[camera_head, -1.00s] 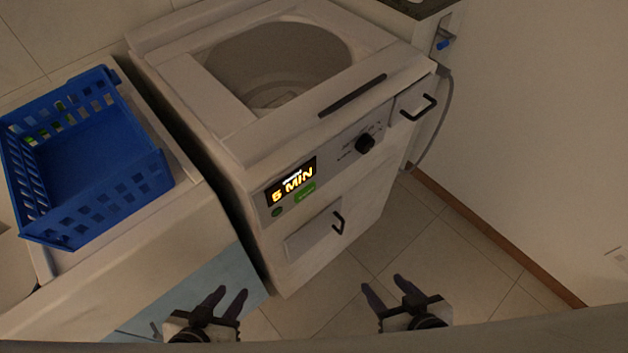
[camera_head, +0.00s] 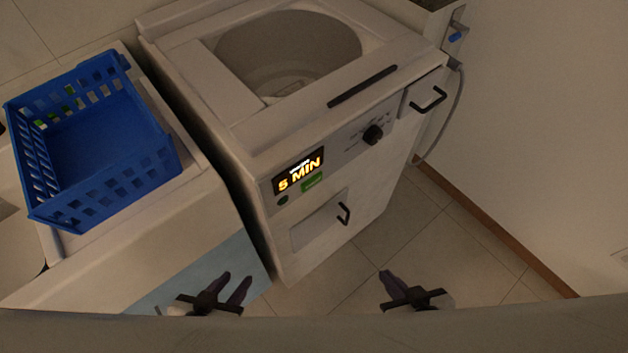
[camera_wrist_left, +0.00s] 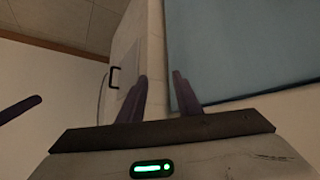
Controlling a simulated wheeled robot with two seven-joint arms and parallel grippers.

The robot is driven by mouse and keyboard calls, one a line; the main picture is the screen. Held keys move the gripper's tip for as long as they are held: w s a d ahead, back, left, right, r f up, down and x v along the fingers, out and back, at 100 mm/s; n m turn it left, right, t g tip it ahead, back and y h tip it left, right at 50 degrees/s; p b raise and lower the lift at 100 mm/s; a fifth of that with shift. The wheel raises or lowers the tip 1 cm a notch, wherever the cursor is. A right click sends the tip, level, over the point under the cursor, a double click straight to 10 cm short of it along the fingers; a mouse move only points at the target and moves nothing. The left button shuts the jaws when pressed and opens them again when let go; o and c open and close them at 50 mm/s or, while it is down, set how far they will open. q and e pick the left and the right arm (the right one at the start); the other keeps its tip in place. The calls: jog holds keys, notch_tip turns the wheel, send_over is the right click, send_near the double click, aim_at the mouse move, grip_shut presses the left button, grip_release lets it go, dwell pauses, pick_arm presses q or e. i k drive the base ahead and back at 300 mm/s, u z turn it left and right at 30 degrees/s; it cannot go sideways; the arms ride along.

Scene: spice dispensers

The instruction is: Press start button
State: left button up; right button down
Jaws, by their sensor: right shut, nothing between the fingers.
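The white washing machine (camera_head: 240,130) has a front panel with a lit display reading "5 MIN" (camera_head: 299,176). My left gripper (camera_head: 237,277) is open and empty, low in the picture, below and left of the buttons. It also shows open in the left wrist view (camera_wrist_left: 160,77). My right gripper (camera_head: 388,274) is shut and empty, below and right of the buttons. Both are apart from the machine.
A blue basket (camera_head: 95,150) stands on a white surface at the left. The machine's open drum faces up. A black knob (camera_head: 373,134) and dark handles (camera_head: 344,213) stick out of its front. A wall closes off the right side; tiled floor is clear before the machine.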

aim_at(313, 181)
jog(key=z, duration=1)
jog(key=k, duration=0.9)
jog(key=u, duration=1.5)
